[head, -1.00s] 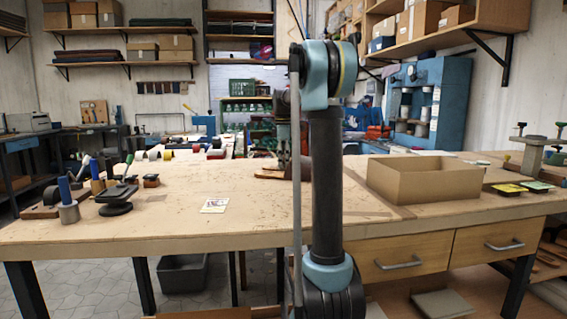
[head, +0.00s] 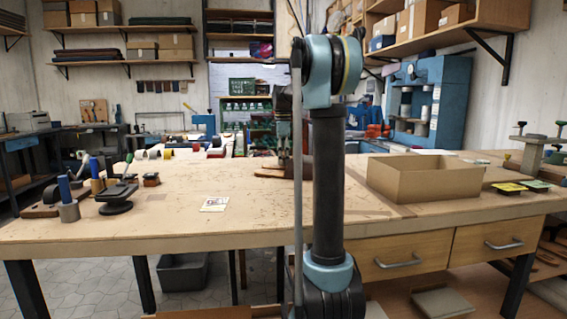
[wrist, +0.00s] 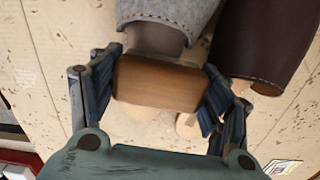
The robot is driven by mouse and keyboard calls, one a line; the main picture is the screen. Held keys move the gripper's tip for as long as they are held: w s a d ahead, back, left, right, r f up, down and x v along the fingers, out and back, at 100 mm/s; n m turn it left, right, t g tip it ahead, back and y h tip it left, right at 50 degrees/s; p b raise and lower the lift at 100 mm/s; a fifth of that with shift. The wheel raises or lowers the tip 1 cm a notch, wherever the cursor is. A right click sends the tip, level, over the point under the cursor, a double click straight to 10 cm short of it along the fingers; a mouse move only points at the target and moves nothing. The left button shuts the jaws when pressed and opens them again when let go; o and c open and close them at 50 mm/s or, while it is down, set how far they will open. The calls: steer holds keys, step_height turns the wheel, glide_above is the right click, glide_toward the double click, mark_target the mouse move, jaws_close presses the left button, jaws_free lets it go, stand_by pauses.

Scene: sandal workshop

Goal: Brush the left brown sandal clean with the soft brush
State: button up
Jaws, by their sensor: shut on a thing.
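In the wrist view my gripper (wrist: 162,88) is shut on a light-brown wooden block (wrist: 160,75), which looks like the soft brush; its bristles are not clearly visible. Just beyond the block is a grey felt-like band with a stitched edge (wrist: 168,14). To its right is a dark brown stitched leather strap (wrist: 262,42), apparently part of a sandal. Whether the block touches either is unclear. In the head view a brown sandal (head: 268,172) lies on the workbench, partly hidden by my arm.
The workbench (head: 150,225) has an open cardboard box (head: 425,178) at right and a printed card (head: 215,204) left of centre. Tools in holders, including a grey cup (head: 69,211), stand at far left. The middle left of the bench is mostly clear.

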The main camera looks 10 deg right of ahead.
steer(key=shift+r, duration=3.4)
